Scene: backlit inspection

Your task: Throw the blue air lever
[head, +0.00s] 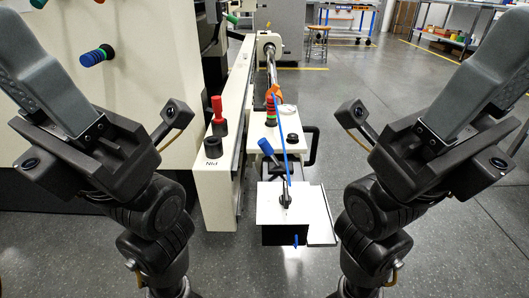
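A lever with a blue grip (266,147) stands tilted on the pale machine bed in the middle of the head view. A thin blue rod or hose (284,140) rises beside it from a white box. A small blue tip (295,241) shows under the front of that box. A blue-ended knob (97,56) sticks out of the white panel at upper left. My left gripper (35,70) is raised at the left, and my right gripper (495,70) is raised at the right. Both are well apart from the levers, and their finger gap cannot be made out.
The white box (268,205) stands in front, with a metal plate on its right. A black handle (311,145) juts right. Open floor lies at right, with benches behind.

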